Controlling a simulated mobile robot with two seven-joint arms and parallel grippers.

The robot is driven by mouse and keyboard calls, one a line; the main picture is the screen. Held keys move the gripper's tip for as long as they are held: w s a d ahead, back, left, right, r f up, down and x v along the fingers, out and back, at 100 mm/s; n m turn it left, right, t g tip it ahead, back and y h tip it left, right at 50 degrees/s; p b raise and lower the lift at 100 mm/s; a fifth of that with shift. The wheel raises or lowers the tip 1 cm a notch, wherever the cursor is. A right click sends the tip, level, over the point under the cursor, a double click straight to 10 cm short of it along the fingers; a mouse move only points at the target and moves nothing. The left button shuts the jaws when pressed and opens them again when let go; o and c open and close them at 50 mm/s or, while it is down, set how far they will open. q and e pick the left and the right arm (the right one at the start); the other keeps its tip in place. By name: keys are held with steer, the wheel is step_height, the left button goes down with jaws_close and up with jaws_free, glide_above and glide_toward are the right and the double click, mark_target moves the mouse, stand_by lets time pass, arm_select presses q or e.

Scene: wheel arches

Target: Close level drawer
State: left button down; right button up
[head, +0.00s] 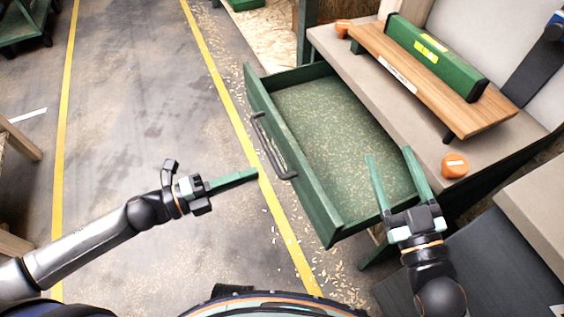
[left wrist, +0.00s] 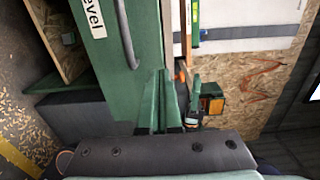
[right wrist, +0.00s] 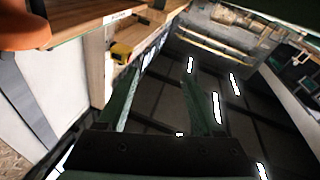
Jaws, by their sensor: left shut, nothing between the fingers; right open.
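The green drawer (head: 324,218) is pulled open from under the workbench and looks empty, with a speckled floor. Its dark bar handle (head: 272,146) is on the front panel, facing left. In the left wrist view, a label ending in "evel" (left wrist: 95,18) shows on the green drawer front (left wrist: 140,82), beside the handle (left wrist: 125,35). My left gripper (head: 255,174) is shut and empty, left of the drawer front and apart from the handle. My right gripper (head: 388,154) is open and empty, with its fingers over the drawer's near right part.
The workbench top (head: 350,62) carries a wooden board (head: 430,80) with a green level (head: 435,58) on it. An orange round object (head: 454,165) sits at the bench's near end, another (head: 343,27) at the far end. The floor (head: 150,110) left of the drawer is clear.

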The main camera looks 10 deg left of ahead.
mark_target(296, 158)
arm_select(q)
steer(key=x, duration=0.7)
steer(key=shift+b, duration=0.3)
steer(key=shift+w+d, duration=0.35)
steer(key=shift+d, duration=0.15)
arm_select(e)
steer(key=shift+n+t+y, duration=0.6)
steer(key=shift+t+y, duration=0.1)
steer(key=shift+t, duration=0.2)
steer(key=r, duration=0.2)
steer(key=s+r, duration=0.1)
steer(key=r, duration=0.1)
steer(key=shift+a+r, duration=0.15)
steer(key=shift+r, duration=0.2)
arm_select(q)
steer(key=shift+d, duration=0.1)
steer(key=b+x, duration=0.1)
steer(key=x, duration=1.6)
steer(key=shift+w+d, duration=0.25)
steer(key=shift+w, duration=0.05)
arm_select(e)
steer(key=s+r+n+t+y, duration=0.1)
steer(key=s+r+n+y, duration=0.2)
steer(key=r, duration=0.3)
steer(key=shift+s+a+r+t+y, duration=0.2)
steer(key=shift+a+t+y, duration=0.15)
steer(key=shift+y, duration=0.25)
